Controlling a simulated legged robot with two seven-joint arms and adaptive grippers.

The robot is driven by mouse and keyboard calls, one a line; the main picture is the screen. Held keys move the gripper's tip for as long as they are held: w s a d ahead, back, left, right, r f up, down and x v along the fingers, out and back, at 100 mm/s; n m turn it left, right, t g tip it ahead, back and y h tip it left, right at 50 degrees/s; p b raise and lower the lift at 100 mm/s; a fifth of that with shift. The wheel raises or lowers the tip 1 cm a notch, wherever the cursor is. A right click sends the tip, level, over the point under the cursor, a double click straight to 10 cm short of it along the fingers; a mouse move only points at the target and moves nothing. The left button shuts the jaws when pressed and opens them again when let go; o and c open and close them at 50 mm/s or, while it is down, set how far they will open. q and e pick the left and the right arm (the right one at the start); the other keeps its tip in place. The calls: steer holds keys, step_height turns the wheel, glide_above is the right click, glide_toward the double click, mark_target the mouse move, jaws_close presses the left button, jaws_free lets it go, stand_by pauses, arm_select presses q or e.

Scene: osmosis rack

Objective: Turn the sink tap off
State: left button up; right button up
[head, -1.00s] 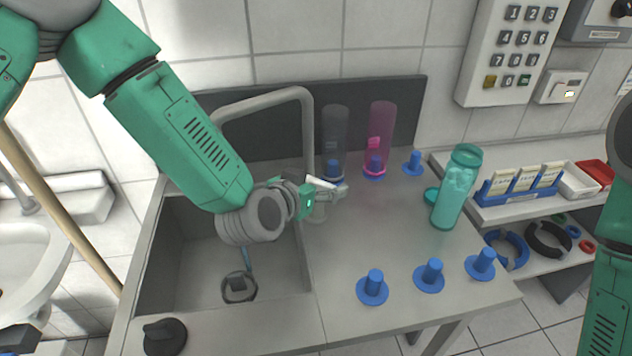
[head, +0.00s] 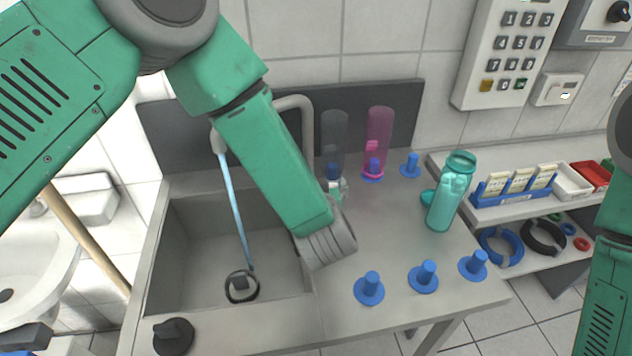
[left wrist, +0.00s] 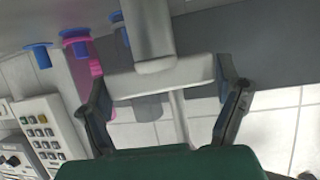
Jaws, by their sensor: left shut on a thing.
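The grey sink tap (head: 305,112) arches over the basin. A pale blue stream of water (head: 233,195) runs from its spout (head: 217,141) down to the drain (head: 241,287). My left arm crosses in front of the tap and hides much of its column. My left gripper (head: 338,190) is at the right of the column, mostly hidden behind my wrist. In the left wrist view, my left gripper (left wrist: 165,100) has its fingers at both ends of the tap's grey handle (left wrist: 160,78), shut on it. My right gripper is out of view.
A dark clear bottle (head: 333,135), a pink bottle (head: 379,135) and a teal bottle (head: 451,195) stand on the counter. Several blue pegs (head: 369,288) stand at the front.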

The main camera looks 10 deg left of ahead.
arm_select(q)
steer(key=shift+w+r+n+y, duration=0.15)
steer(key=shift+n+y, duration=0.45)
steer(key=shift+y, duration=0.4)
steer(key=o, duration=0.9)
steer(key=shift+o, duration=0.6)
steer(key=shift+w+d, duration=0.1)
steer(key=v, duration=1.1)
steer(key=shift+s+d+r, duration=0.15)
steer(key=shift+s+d, duration=0.05)
steer(key=shift+s, duration=0.05)
